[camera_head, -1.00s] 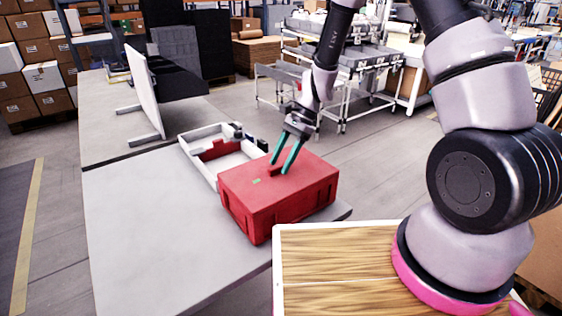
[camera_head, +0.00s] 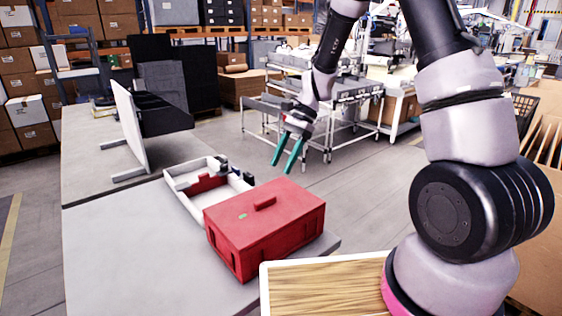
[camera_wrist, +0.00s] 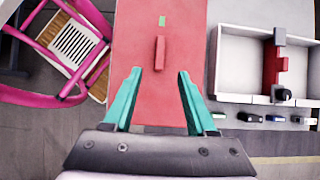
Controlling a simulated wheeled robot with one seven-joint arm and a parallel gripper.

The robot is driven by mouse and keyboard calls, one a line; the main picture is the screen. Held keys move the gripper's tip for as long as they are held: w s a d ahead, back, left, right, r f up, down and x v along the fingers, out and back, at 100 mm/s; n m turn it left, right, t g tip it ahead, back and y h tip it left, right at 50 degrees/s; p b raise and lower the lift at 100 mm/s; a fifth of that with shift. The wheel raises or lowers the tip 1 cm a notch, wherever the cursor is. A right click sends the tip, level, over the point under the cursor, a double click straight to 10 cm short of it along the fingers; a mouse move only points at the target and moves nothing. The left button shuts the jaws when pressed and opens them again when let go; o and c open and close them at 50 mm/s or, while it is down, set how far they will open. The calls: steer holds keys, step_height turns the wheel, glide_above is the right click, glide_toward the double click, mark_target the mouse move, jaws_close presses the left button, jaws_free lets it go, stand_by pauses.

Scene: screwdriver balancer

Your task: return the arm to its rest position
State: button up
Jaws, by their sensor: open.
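My gripper (camera_head: 289,155) is open and empty, with green fingers pointing down. It is in the air above and behind the red box (camera_head: 262,228), apart from it. The red box stands closed on the grey table, with a raised red handle (camera_head: 264,204) on its lid. In the wrist view the handle (camera_wrist: 160,53) lies ahead of the open fingers (camera_wrist: 154,90), with nothing between them.
A white tray (camera_head: 207,217) with a red part and small dark items stands left of the box. A white upright panel (camera_head: 136,130) is farther back on the table (camera_head: 125,245). Wheeled grey racks (camera_head: 345,108) stand behind. A wood-topped surface (camera_head: 325,287) is in front.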

steer(key=s+d+r+n+t+h, duration=0.15)
steer(key=d+r, duration=0.25)
steer(key=r, duration=0.5)
steer(key=s+d+r+n+t, duration=0.25)
steer(key=d+r, duration=0.25)
steer(key=r, duration=0.3)
steer(key=s+d+r+n+t+h, duration=0.2)
steer(key=s+d+r+n+t, duration=0.1)
steer(key=s+d+r+t, duration=0.3)
steer(key=shift+s+d+r+t, duration=0.4)
steer(key=shift+s+d+r, duration=0.7)
steer(key=shift+s+r, duration=1.4)
steer(key=shift+s+f, duration=0.45)
steer(key=shift+f, duration=0.05)
